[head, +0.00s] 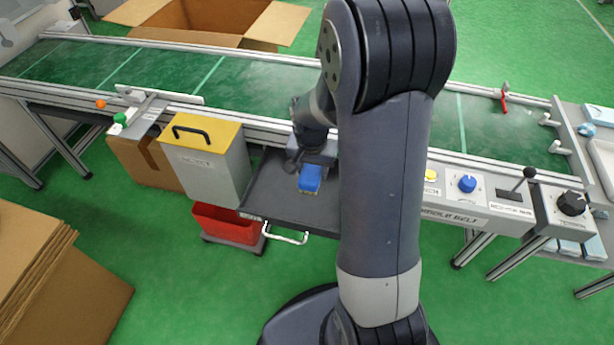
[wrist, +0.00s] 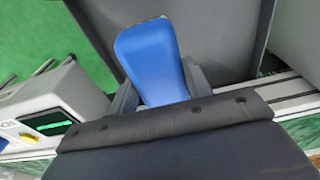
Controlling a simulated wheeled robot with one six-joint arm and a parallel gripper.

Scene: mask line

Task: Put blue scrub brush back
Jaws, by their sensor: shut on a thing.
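The blue scrub brush (head: 310,178) is in my gripper (head: 309,166), over the dark grey tray (head: 270,196) at the front of the conveyor. In the wrist view the brush's blue back (wrist: 150,58) sticks out between the two fingers of my gripper (wrist: 158,92), which are shut on it. The dark tray (wrist: 215,35) lies behind it there. In the head view a little yellowish edge shows under the brush. I cannot tell whether the brush touches the tray. My arm hides part of the tray's right side.
A grey bin with a yellow lid (head: 210,132) hangs left of the tray, above a red bin (head: 226,224). The control panel with a blue knob (head: 467,183) is to the right. The green conveyor belt (head: 265,85) runs behind. An open cardboard box (head: 215,20) stands beyond it.

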